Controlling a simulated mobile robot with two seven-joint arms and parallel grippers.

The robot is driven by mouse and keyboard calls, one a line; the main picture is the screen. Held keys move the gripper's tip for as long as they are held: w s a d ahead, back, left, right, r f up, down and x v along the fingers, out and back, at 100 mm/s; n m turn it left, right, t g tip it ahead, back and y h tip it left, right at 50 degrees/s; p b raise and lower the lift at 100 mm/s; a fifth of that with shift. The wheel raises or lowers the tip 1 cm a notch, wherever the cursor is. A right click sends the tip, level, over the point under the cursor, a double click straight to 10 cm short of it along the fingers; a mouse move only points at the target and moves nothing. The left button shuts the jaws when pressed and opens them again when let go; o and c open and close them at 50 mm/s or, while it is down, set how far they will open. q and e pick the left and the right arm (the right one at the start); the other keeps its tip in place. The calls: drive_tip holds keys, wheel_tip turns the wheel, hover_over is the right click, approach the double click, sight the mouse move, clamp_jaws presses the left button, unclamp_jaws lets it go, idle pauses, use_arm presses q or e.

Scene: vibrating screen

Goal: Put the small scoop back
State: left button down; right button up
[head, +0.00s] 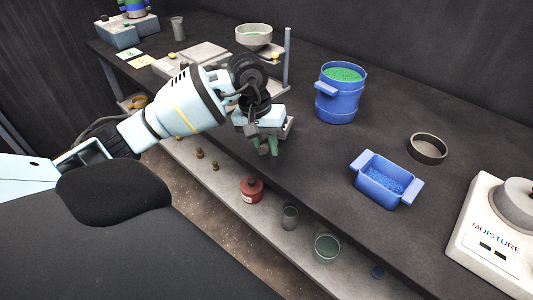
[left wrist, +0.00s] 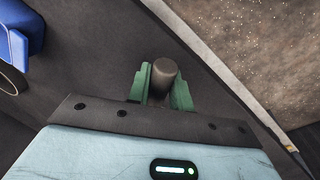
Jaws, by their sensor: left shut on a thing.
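My left gripper (head: 267,146) reaches over the front part of the dark bench, its green fingers pointing down. In the left wrist view its fingers (left wrist: 164,90) are closed on a grey-brown rounded stub (left wrist: 163,75), which looks like the handle of the small scoop. The rest of the scoop is hidden from both views. A blue bucket (head: 338,107) of green granules stands right of the gripper. A blue two-handled tray (head: 368,181) of blue granules lies nearer the front edge. My right gripper is not in view.
A round dish (head: 427,149) and a moisture meter (head: 480,251) are on the right. A stand (head: 287,62) with a bowl (head: 254,36) is behind my gripper. Below the bench, a shelf holds a red bottle (head: 251,190) and glass vessels (head: 326,249). Bench between gripper and tray is clear.

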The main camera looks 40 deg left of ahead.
sight(267, 166)
use_arm(q)
drive_tip(key=x, duration=0.3)
drive_tip(key=shift+s+a, duration=0.15)
drive_tip(key=shift+s, duration=0.05)
drive_tip(key=shift+f, duration=0.35)
drive_tip(key=c, duration=1.3)
unclamp_jaws()
drive_tip(key=shift+r, duration=0.1)
drive_tip(key=shift+o, duration=0.2)
drive_tip(key=shift+r, duration=0.5)
drive_tip(key=v, duration=1.1)
drive_tip(key=shift+r, duration=0.2)
